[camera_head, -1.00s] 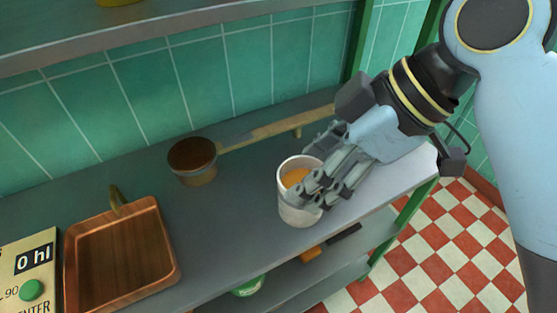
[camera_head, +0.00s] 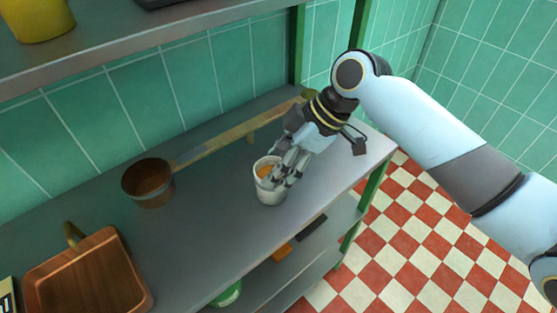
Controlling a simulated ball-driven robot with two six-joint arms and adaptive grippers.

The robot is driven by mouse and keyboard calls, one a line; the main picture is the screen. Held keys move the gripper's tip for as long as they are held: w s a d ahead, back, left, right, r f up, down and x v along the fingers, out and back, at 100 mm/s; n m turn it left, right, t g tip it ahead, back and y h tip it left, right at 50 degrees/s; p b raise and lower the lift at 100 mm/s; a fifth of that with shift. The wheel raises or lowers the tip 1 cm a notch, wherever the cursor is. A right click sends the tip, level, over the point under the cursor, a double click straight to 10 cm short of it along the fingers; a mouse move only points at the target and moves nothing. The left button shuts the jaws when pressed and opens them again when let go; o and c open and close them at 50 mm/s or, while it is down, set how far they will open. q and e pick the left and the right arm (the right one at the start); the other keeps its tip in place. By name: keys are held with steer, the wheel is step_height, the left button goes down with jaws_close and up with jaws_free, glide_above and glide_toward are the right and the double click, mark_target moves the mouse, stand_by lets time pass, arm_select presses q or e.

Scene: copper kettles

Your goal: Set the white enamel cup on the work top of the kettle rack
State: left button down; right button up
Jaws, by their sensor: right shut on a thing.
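The white enamel cup (camera_head: 268,194) is upright at the front part of the grey work top (camera_head: 205,225) of the kettle rack. Something orange shows inside it. My right gripper (camera_head: 277,177) is shut on the cup at its right side, with the fingers over the rim and wall. The cup's base seems to be at the work top, but I cannot tell whether it touches. My left gripper is not in view.
A long-handled copper pan (camera_head: 148,184) lies behind and left of the cup. A square copper tray (camera_head: 88,280) is at the front left. An upper shelf (camera_head: 150,47) carries a yellow pot (camera_head: 40,18). A green post (camera_head: 298,45) stands behind my gripper.

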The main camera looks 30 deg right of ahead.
steer(key=shift+f, duration=0.2)
steer(key=o, duration=1.5)
steer(key=shift+o, duration=0.2)
steer(key=shift+r, duration=0.1)
steer(key=shift+d+r, duration=0.1)
steer(key=shift+r, duration=0.1)
steer(key=v, duration=1.1)
steer(key=shift+s+r+b, duration=0.15)
steer(key=shift+r+b, duration=0.1)
steer(key=shift+b, duration=0.1)
steer(key=shift+d, duration=0.1)
